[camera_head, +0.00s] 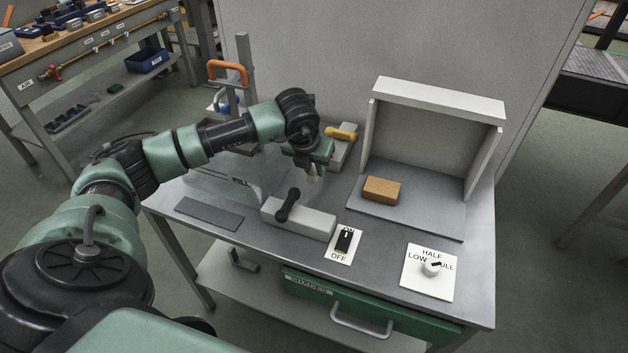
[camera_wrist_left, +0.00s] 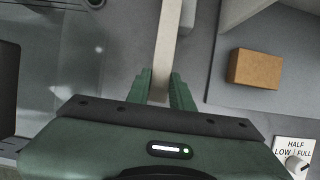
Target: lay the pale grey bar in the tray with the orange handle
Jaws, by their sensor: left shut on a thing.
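My left gripper (camera_head: 313,168) is above the back middle of the metal bench, pointing down. In the left wrist view its fingers (camera_wrist_left: 161,90) are shut on a pale grey bar (camera_wrist_left: 168,45), which runs away from them to the top edge. In the head view only a small pale end of the bar (camera_head: 311,177) shows below the gripper; the rest is hidden. My right gripper is not in view.
A clear panel (camera_head: 225,180) stands left of the gripper. Nearby are a black-handled pale block (camera_head: 312,222) and a yellow-handled grey block (camera_head: 343,152). A tan brick (camera_head: 381,190) lies on a grey plate (camera_head: 420,218) before a pale hood (camera_head: 440,98). A switch (camera_head: 344,242) and dial (camera_head: 431,268) are in front.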

